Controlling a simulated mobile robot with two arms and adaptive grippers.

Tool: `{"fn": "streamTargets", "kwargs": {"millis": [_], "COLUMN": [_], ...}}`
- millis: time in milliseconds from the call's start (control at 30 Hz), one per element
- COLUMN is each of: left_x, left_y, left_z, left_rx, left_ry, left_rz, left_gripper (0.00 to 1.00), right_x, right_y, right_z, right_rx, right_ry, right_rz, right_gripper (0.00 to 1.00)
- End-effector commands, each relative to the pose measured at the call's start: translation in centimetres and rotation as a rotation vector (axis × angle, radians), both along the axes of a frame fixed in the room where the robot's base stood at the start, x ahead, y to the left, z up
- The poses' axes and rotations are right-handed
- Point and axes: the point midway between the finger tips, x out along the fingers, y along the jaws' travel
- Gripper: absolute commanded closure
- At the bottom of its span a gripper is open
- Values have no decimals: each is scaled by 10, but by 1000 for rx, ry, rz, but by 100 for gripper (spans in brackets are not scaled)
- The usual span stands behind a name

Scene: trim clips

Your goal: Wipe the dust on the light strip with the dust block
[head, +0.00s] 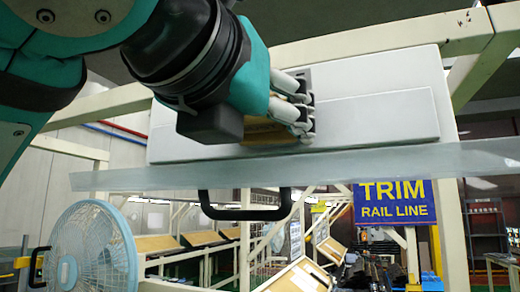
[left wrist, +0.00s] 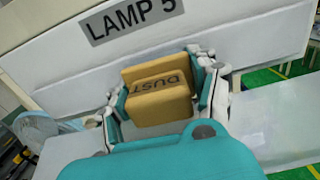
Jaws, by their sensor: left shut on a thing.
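My left gripper (head: 300,108) is shut on the dust block (left wrist: 158,95), a tan block marked DUST, held between its fingers in the left wrist view. In the head view only a small part of the block (head: 262,135) shows behind the gripper. The gripper is in front of a white panel (head: 380,105); the left wrist view shows its label, LAMP 5 (left wrist: 132,20). A long pale strip (head: 400,165), apparently the light strip, runs along below the panel. I cannot tell whether the block touches either surface. No distinct dust patch shows. My right gripper is not in view.
A cream frame (head: 455,215) surrounds the panel. A black handle (head: 245,212) hangs under the strip. A pale blue fan (head: 95,245) stands at lower left. A blue TRIM RAIL LINE sign (head: 393,203) and tilted boards (head: 300,275) are beyond.

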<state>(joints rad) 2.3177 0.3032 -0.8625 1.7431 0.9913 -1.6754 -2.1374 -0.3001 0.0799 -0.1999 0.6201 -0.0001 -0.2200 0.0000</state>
Motion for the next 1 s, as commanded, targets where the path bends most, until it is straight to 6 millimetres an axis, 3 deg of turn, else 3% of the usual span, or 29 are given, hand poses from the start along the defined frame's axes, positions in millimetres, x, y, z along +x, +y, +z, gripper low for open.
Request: {"fn": "streamTargets", "kwargs": {"millis": [167, 1000], "left_x": [-6, -22], "left_y": [-16, -57], "left_z": [0, 0], "left_rx": [2, 1], "left_ry": [-2, 0], "left_rz": [-2, -1], "left_gripper": [66, 66], "right_x": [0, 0], "right_y": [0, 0], "right_z": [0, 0], "right_rx": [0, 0], "right_ry": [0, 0], "right_rz": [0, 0], "right_gripper": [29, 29]}}
